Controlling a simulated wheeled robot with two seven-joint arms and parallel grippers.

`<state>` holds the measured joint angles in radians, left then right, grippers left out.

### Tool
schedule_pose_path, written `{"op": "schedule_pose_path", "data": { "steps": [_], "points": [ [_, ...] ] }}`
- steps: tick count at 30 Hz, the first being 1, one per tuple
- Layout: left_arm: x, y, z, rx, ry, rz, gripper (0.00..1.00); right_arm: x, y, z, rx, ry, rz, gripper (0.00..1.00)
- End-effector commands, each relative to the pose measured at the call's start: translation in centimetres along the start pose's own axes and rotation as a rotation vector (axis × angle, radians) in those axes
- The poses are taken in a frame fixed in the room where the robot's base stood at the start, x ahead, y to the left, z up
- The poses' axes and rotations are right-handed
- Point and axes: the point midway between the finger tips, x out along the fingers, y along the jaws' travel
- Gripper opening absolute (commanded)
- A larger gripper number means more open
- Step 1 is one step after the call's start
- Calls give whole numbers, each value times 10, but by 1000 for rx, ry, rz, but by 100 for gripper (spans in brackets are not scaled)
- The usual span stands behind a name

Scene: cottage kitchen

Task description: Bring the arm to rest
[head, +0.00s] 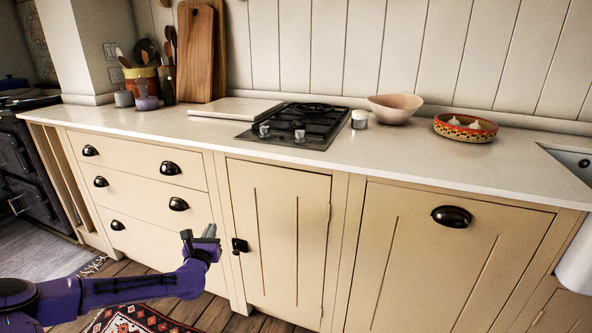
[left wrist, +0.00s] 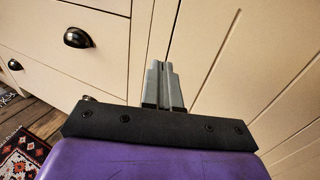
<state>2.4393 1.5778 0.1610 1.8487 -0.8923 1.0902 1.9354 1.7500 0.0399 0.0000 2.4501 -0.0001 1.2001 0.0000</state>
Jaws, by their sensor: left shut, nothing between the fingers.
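My left arm (head: 130,290) is purple and reaches in from the lower left in the head view. Its left gripper (head: 200,236) is in front of the cream cabinet fronts, below counter height, near the edge between the drawers and a cabinet door (head: 280,235). In the left wrist view the two grey fingers of the gripper (left wrist: 164,78) lie together, shut and empty, pointing toward the cabinet. I cannot tell whether the fingertips touch it. My right gripper is not in view.
The white counter (head: 400,155) holds a hob (head: 305,125), a pink bowl (head: 395,108), a patterned dish (head: 466,127) and wooden boards (head: 195,55). Dark handles (head: 170,168) stick out from the drawers, and a black latch (head: 239,246) from the door. A patterned rug (head: 135,320) lies on the floor.

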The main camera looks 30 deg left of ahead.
Motion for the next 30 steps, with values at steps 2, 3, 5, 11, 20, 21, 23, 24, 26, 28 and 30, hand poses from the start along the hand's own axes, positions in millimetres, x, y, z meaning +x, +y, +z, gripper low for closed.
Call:
{"op": "schedule_pose_path", "data": {
  "steps": [2, 3, 5, 11, 20, 21, 23, 24, 26, 28, 30],
  "points": [
    [0, 0, 0, 0, 0, 0, 0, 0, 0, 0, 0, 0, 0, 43],
    [0, 0, 0, 0, 0, 0, 0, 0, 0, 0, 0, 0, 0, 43],
    [0, 0, 0, 16, 0, 0, 0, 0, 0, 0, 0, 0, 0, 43],
    [-4, -1, -8, 323, 48, 17, 0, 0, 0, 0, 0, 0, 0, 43],
    [-69, -97, -63, 1183, 252, -317, 0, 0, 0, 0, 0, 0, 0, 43],
    [-88, -110, -79, 1327, 275, -404, 0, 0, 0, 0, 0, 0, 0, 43],
    [-121, -126, -106, 1545, 303, -548, 0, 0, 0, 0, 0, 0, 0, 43],
    [-147, -134, -124, 1690, 319, -653, 0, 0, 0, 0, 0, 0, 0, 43],
    [-189, -138, -152, 1901, 334, -824, 0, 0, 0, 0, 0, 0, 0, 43],
    [-236, -134, -178, 2105, 340, -1014, 0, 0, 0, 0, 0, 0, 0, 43],
    [-275, -125, -197, 2259, 339, -1175, 0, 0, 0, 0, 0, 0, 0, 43]
  ]
}}
